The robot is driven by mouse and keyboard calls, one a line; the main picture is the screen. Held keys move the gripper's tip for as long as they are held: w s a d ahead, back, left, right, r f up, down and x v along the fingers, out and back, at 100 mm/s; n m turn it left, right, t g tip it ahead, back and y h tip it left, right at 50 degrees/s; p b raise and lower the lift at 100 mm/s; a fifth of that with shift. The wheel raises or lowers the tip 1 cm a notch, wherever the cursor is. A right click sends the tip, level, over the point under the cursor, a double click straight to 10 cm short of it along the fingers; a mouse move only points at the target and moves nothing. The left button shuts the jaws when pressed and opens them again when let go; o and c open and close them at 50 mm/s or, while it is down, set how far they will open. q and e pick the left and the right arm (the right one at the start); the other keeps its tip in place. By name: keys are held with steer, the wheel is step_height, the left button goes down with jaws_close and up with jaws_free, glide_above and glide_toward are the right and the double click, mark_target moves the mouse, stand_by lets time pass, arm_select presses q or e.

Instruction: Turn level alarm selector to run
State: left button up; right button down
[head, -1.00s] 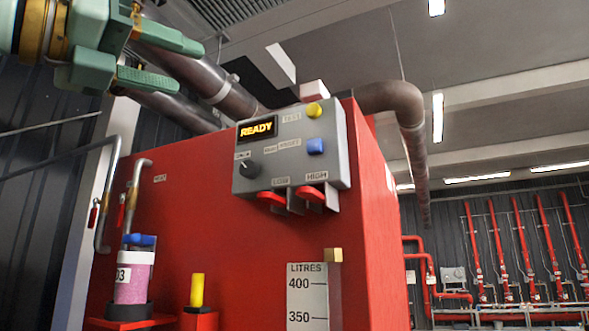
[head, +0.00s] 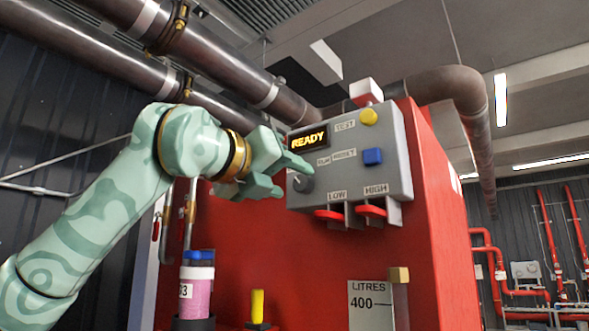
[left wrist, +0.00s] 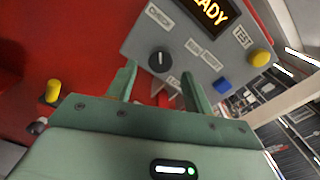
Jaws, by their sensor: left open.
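The selector is a dark round knob (head: 302,182) at the lower left of the grey control panel (head: 406,170). It also shows in the left wrist view (left wrist: 160,60), where a pale mark on it points about upward, and its label is only partly readable. My left gripper (head: 292,177) is open at the panel's left edge, near the knob. In the left wrist view its two fingers (left wrist: 160,82) stand on either side below the knob, with nothing between them. In the head view, whether the fingers touch the knob cannot be told. My right gripper is not in view.
The panel carries a READY display (head: 308,139), a yellow button (head: 369,117), a blue button (head: 372,156) and red LOW and HIGH levers (head: 370,210). Pipes (head: 230,65) run overhead. A pink container (head: 197,290) and a yellow cylinder (head: 257,305) stand below.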

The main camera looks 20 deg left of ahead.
mark_target(300, 185)
arm_select(q)
steer(key=shift+p+x, duration=0.3)
steer(key=shift+x, duration=0.8)
steer(key=shift+w+d, duration=0.15)
steer(key=shift+w, duration=0.25)
steer(key=shift+s, duration=0.1)
steer(key=c, duration=1)
